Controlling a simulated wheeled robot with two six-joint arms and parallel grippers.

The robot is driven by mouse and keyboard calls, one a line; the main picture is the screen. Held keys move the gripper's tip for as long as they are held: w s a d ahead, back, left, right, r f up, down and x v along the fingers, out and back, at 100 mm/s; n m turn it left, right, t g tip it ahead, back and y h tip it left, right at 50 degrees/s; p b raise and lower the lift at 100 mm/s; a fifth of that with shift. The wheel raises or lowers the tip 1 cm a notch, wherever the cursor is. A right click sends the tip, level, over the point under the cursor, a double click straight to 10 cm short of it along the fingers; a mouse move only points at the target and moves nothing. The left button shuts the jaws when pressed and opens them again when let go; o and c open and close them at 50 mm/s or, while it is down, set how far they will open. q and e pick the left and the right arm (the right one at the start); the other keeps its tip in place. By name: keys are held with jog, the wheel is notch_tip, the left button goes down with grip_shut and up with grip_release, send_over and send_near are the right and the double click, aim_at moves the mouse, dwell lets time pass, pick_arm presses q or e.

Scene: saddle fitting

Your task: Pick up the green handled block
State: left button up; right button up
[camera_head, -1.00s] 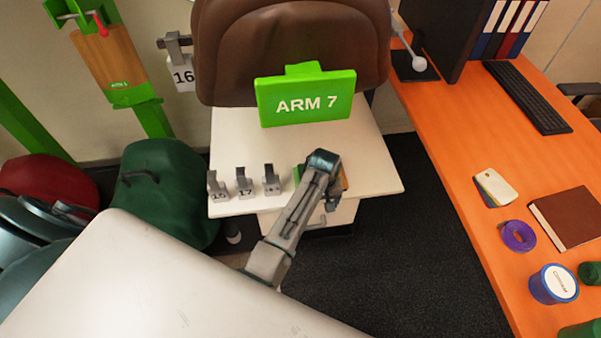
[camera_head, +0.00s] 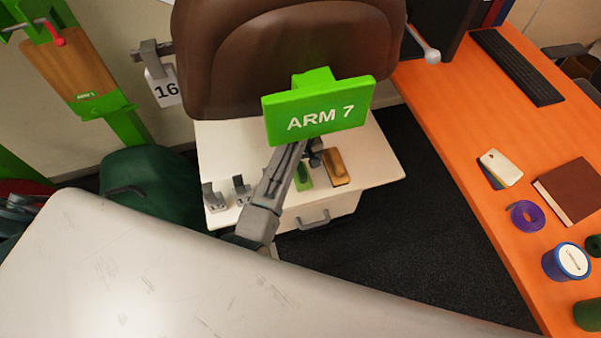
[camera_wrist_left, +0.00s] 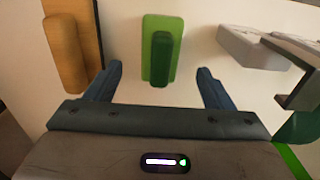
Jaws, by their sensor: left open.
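The green handled block (camera_head: 304,177) lies on the white cabinet top, partly hidden by my left arm in the head view. In the left wrist view, the green handled block (camera_wrist_left: 162,45) has a light green base and a darker raised handle. My left gripper (camera_wrist_left: 159,70) is open and empty. Its fingers are spread on either side of the block's near end, apart from it in the picture. In the head view, its fingertips cannot be made out clearly behind the arm and sign. My right gripper is not in view.
A wooden handled block (camera_head: 337,167) lies beside the green one. Grey hooked weights (camera_head: 241,190) stand on the cabinet's left side. A green "ARM 7" sign (camera_head: 318,112) rises close to my arm. A pale surface (camera_head: 200,270) fills the foreground; an orange desk (camera_head: 440,130) stands right.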

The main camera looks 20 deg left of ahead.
aim_at(301, 172)
pick_arm(q)
jog(key=shift+f, duration=0.3)
jog(key=shift+a+f, duration=0.1)
jog(key=shift+f, duration=0.25)
notch_tip(301, 172, down, 5)
jog(key=shift+r+p, duration=0.2)
jog(key=shift+p, duration=0.2)
jog(key=c, duration=1.1)
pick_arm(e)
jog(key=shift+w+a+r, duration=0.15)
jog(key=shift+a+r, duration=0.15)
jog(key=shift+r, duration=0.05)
